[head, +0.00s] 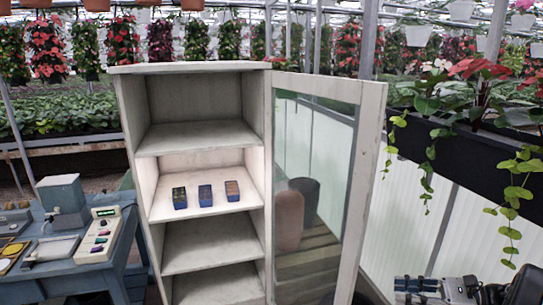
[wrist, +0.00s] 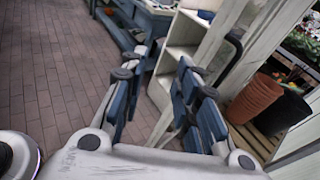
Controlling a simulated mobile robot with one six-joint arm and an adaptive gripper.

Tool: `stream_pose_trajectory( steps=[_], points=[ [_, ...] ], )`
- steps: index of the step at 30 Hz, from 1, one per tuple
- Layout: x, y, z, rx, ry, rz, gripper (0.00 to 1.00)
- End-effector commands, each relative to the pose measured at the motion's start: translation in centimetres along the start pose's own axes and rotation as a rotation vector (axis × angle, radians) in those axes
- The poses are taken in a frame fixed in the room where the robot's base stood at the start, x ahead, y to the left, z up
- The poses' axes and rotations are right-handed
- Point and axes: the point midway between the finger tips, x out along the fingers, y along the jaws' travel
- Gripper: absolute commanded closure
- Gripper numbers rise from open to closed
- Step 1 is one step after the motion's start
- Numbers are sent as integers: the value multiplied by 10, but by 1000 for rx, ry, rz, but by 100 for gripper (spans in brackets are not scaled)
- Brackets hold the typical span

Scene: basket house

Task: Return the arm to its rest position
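My gripper (wrist: 160,88) shows in the wrist view with its two blue-padded fingers spread wide apart and nothing between them. It points toward the brick floor and the foot of the white cabinet. In the head view, dark and grey parts of my arm show at the bottom right corner, low and apart from the cabinet. The white cabinet (head: 190,68) stands open in the middle of the head view. Three small blue-sided boxes stand in a row on its second shelf: left box (head: 179,198), middle box (head: 205,196) and right box (head: 232,191).
The glass cabinet door (head: 372,150) is swung open to the right. A blue workbench (head: 105,272) with a control box (head: 101,235) stands at the left. A black planter (head: 470,155) hangs at the right. Terracotta pots (wrist: 254,98) stand beside the gripper's view. Brick floor (wrist: 50,70) is clear.

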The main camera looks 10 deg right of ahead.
Motion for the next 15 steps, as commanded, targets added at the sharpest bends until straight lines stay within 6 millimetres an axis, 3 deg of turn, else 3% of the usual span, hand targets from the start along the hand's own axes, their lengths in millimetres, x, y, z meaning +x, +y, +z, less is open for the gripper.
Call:
stream_pose_trajectory(
  steps=[5,8,15],
  points=[
    [41,13,42,-103,125,122,71],
    [72,30,69,-193,215,217,71],
    [136,106,134,-520,464,495,71]
  ],
)
